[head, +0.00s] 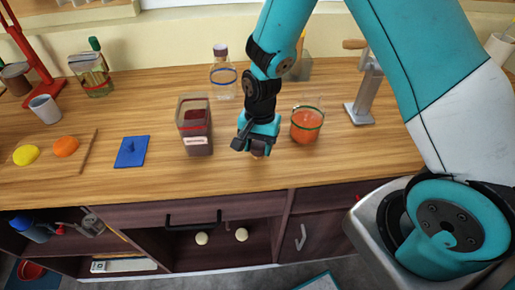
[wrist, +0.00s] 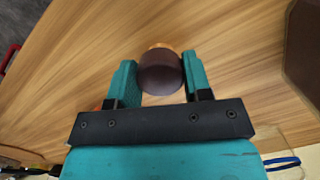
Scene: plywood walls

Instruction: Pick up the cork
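The cork (wrist: 160,72) shows in the wrist view as a round dark brown top with a tan part at its far edge. It sits between the two teal fingers of my gripper (wrist: 159,66), and both fingers appear to touch its sides. In the head view my gripper (head: 254,149) points down, low over the wooden counter, between a dark-filled container and a glass of orange liquid. Only a small tan bit shows under it there. I cannot tell whether the cork is clear of the counter.
The dark-filled container (head: 196,127) stands close on the left and the orange glass (head: 306,124) close on the right. A bottle (head: 222,75) stands behind. A blue square (head: 132,151) and a board with fruit (head: 79,167) lie further left. The counter's front strip is clear.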

